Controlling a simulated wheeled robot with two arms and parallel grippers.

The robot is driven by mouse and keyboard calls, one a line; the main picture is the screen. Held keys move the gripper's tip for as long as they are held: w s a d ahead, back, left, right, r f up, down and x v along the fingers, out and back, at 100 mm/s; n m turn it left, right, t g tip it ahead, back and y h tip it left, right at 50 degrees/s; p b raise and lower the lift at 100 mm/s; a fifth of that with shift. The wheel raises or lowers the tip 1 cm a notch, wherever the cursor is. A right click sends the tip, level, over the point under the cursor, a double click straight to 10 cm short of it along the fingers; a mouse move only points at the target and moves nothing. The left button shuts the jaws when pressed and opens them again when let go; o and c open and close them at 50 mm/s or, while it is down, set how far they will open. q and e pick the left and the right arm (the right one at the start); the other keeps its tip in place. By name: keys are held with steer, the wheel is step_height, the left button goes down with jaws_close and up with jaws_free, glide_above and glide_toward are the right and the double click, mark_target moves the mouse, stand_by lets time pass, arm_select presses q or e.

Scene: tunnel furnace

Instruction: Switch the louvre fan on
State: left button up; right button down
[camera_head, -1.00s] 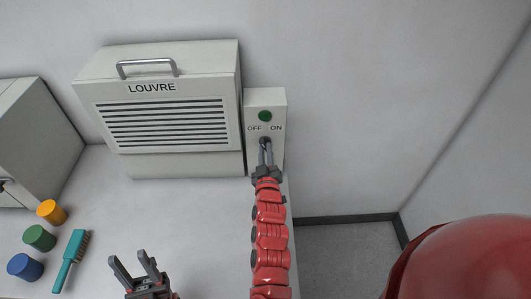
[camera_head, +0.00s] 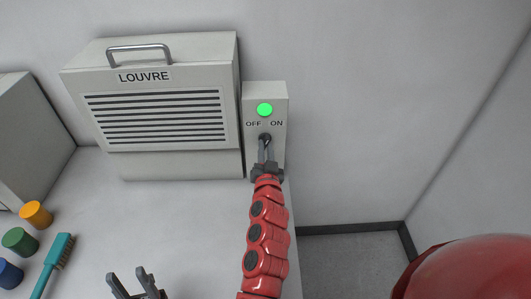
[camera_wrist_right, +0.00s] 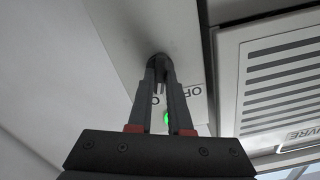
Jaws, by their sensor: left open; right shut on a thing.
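The louvre fan (camera_head: 150,78) is a pale box with dark slats, a top handle and the label LOUVRE. Beside it on the right is a switch panel (camera_head: 278,98) marked OFF and ON, with a green lamp (camera_head: 264,110) that glows brightly. A dark round switch knob (camera_head: 265,138) sits below the labels, and it also shows in the right wrist view (camera_wrist_right: 158,60). My right gripper (camera_head: 265,147) is shut on the knob, its fingers partly hiding it. My left gripper (camera_head: 133,278) is open and empty above the table, low in the head view.
On the left of the table (camera_head: 180,225) are orange (camera_head: 36,215), green (camera_head: 19,240) and blue (camera_head: 9,273) cylinders and a teal brush (camera_head: 55,262). A grey cabinet (camera_head: 30,140) stands at the far left. The table's middle is clear.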

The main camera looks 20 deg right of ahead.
steer(key=shift+m+b, duration=0.3)
steer(key=shift+m, duration=0.5)
steer(key=c, duration=0.8)
jaws_free()
steer(key=shift+c, duration=0.2)
steer(key=shift+s, duration=0.1)
